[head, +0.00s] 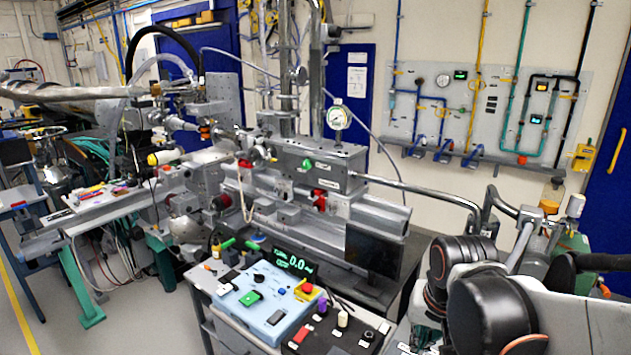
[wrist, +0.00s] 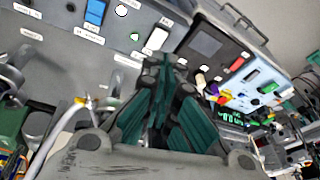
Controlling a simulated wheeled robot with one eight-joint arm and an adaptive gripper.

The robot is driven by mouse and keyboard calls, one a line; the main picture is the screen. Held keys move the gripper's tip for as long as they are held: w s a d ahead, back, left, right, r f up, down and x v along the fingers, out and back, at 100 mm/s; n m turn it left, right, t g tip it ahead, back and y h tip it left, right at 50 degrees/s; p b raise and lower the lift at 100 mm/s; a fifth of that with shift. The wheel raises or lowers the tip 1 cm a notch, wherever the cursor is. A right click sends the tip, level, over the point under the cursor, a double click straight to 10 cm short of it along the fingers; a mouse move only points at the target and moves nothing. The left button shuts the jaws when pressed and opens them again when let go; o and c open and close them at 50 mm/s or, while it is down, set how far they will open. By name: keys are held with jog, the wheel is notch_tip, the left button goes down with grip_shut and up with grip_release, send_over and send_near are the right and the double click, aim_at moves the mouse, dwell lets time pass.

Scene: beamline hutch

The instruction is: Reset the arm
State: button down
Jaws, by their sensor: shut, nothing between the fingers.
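My gripper (wrist: 162,75) shows in the wrist view, its dark green fingers together and empty. It points at a grey panel (wrist: 60,50) with a blue switch (wrist: 95,12), a green button and white labels. The fingers appear apart from the panel, but the gap is hard to judge. In the head view my arm (head: 485,300) is folded at the lower right, and the gripper itself does not show there.
A dark monitor (head: 372,255) stands behind. Beamline equipment (head: 320,160) fills the middle. Open floor (head: 120,325) shows at left.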

jog(key=s+r+n+t+b, duration=0.2)
jog(key=s+n+t, duration=0.2)
jog(key=s, duration=0.5)
jog(key=shift+s+r+b, duration=0.15)
jog(key=shift+r+b, duration=0.25)
dwell(0.5)
